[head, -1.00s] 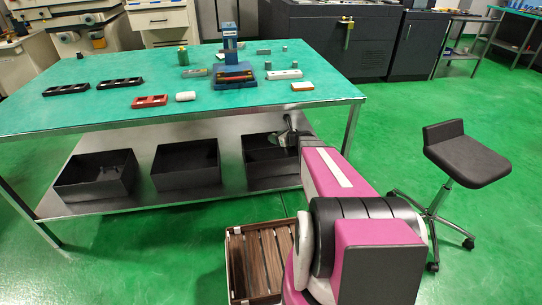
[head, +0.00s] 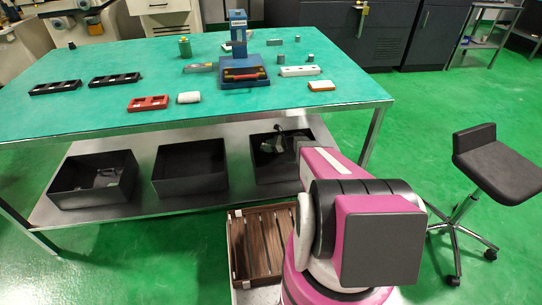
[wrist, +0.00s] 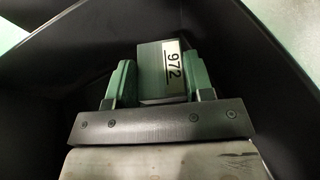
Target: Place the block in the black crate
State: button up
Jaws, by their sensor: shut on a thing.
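My gripper (wrist: 160,75) is shut on a grey block (wrist: 155,62) with a white label reading 972, seen in the wrist view between two green fingers. Dark crate walls (wrist: 270,75) surround the gripper and block in that view. In the head view my arm reaches down to the rightmost black crate (head: 272,175) on the table's lower shelf, and my gripper is at or inside its opening. The block cannot be made out in the head view. Whether it touches the crate floor cannot be told.
Two more black crates, the middle (head: 190,185) and left (head: 92,198), stand on the shelf (head: 140,214); pale items lie in the left one. The green tabletop (head: 100,110) overhangs them. A wooden slatted crate (head: 258,245) is on the floor; a stool (head: 480,165) stands right.

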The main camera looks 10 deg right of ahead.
aim_at(269, 158)
jog(key=shift+f, duration=3.05)
jog(key=shift+f, duration=0.1)
jog(key=o, duration=1.3)
jog(key=shift+c, duration=0.2)
jog(key=shift+s+d, duration=0.1)
jog(key=shift+d, duration=0.05)
jog(key=shift+v, duration=3.65)
